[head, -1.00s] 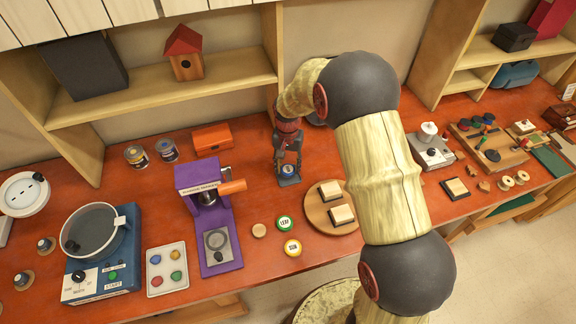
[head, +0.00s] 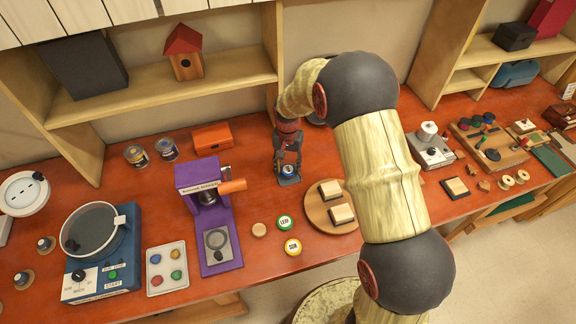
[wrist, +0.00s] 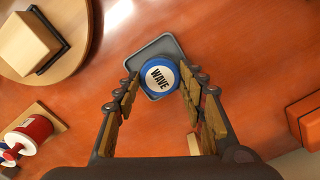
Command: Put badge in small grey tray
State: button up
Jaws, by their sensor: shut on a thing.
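My gripper (wrist: 158,82) is shut on a round badge (wrist: 158,76) with a blue rim and a white face reading "WAVE". The small grey tray (wrist: 166,45) lies right behind the badge in the wrist view, with its far end and side edges showing around it. In the head view, my gripper (head: 288,163) points down with the badge (head: 288,169) at its fingertips, over the tray (head: 289,181). I cannot tell whether the badge touches the tray floor.
A round wooden board (head: 318,215) with two blocks is at right, a purple machine (head: 222,230) at left, an orange box (head: 212,137) behind left.

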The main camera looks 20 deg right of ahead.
jog(key=shift+f, duration=0.5)
dwell(0.8)
dwell(0.6)
jog(key=o, duration=1)
jog(key=shift+o, duration=0.9)
jog(key=shift+o, duration=1.1)
jog(key=shift+r+p, duration=2)
jog(key=shift+r, duration=1.5)
